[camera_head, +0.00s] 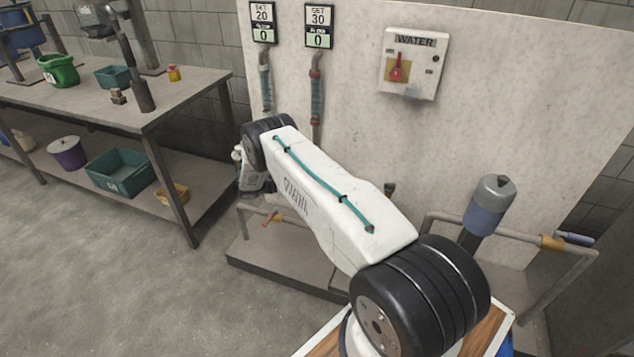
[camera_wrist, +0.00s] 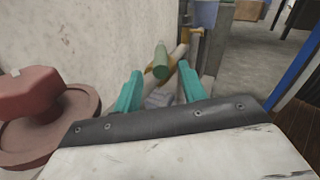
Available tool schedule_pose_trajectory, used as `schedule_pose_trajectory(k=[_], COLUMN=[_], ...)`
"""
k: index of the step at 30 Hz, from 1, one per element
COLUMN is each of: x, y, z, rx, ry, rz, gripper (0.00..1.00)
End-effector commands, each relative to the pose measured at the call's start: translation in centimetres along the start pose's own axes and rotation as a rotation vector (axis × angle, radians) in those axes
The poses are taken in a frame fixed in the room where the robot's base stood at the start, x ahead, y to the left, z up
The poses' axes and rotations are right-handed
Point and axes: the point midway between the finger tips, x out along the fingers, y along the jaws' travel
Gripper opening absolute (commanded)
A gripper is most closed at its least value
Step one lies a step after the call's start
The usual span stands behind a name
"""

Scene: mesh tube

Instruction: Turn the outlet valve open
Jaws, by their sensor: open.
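In the wrist view, my gripper (camera_wrist: 160,80) is open, its two teal fingers apart with nothing held between them. A valve with a green handle (camera_wrist: 161,58) and a yellowish body shows beyond the fingertips, lined up with the gap; contact is not visible. I cannot tell whether it is the outlet valve. In the head view, my arm hides the gripper's fingers. A small orange-handled valve (camera_head: 272,217) sits on a low pipe at the left of the stand. A blue-handled valve (camera_head: 575,238) with a yellow body is on the pipe at the right.
A red knob (camera_wrist: 35,92) on a round disc is close at the left of the wrist view. A water switch box (camera_head: 412,62) and two gauges (camera_head: 318,25) are on the pale panel. A workbench (camera_head: 120,105) stands left; the floor before it is clear.

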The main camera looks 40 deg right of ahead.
Motion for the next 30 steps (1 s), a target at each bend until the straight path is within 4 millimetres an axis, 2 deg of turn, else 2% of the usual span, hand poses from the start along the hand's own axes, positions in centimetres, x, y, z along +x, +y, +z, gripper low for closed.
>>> schedule_pose_trajectory(k=[3, 6, 14, 15, 19, 23, 26, 30], x=[-1.6, -2.4, -2.6, -2.6, -2.8, -3.6, -4.6, -5.8], y=[0.0, 0.0, 0.0, 0.0, 0.0, -0.4, -1.5, -4.2], z=[-0.1, 0.0, 0.0, 0.0, 0.8, 4.3, 8.8, 15.7], rx=[0.0, 0.0, -0.001, -0.001, 0.009, 0.052, 0.107, 0.199], ry=[0.0, 0.0, 0.0, 0.0, 0.012, 0.067, 0.144, 0.273], rz=[0.0, 0.0, -0.001, -0.001, -0.002, -0.006, -0.015, -0.034], gripper=[0.41, 0.41, 0.41, 0.39, 0.03, 0.0, 0.0, 0.0])
